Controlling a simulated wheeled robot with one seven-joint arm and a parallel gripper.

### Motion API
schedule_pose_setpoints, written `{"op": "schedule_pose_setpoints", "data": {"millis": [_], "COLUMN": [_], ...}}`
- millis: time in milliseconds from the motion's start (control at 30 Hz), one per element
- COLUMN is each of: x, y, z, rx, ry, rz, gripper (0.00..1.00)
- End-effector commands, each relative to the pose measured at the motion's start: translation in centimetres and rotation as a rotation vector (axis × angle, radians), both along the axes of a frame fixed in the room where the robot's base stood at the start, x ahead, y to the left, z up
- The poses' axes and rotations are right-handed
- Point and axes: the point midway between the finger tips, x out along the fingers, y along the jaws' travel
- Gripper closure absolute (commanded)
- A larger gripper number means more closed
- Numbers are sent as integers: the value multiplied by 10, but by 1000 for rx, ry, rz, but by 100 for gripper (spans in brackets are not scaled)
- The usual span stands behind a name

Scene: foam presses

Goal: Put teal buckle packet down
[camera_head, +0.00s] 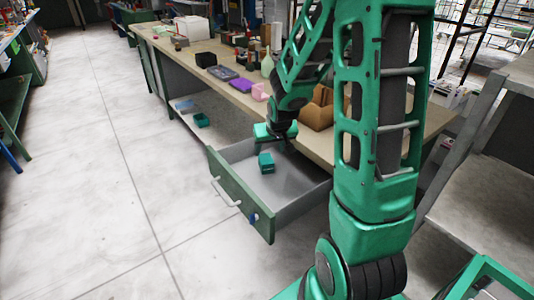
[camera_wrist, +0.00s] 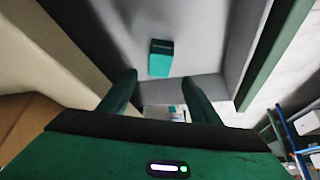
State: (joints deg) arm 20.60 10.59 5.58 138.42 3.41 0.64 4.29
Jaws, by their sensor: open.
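The teal buckle packet (camera_head: 266,163) lies inside an open drawer (camera_head: 296,203), on its grey floor near the far end in the head view. It also shows in the wrist view (camera_wrist: 160,64), as a small teal block with a darker end, apart from my fingers. My gripper (camera_head: 276,136) is just above the drawer, close to the packet. In the wrist view my gripper (camera_wrist: 160,98) has its two green fingers spread, with nothing between them. Part of the gripper is hidden by my arm in the head view.
The drawer has a green front with a white handle (camera_head: 226,191). A workbench (camera_head: 215,62) holds a purple item (camera_head: 240,84), a pink container (camera_head: 260,92) and a brown cardboard holder (camera_head: 318,110). A teal bin (camera_head: 201,120) sits on the lower shelf.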

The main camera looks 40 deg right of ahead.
Motion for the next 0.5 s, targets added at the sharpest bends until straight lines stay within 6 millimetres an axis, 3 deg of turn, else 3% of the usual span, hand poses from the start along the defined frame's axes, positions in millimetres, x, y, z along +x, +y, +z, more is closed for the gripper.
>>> {"op": "schedule_pose_setpoints", "data": {"millis": [167,267,367,500], "x": [-6,-20,-50,-110], "y": [1,-2,-6,-8], "z": [9,18,34,60], "rx": [-1,-4,-7,11], "ry": [3,27,79,179], "rz": [-2,-12,-35,-81], "gripper": [43,43,43,43]}}
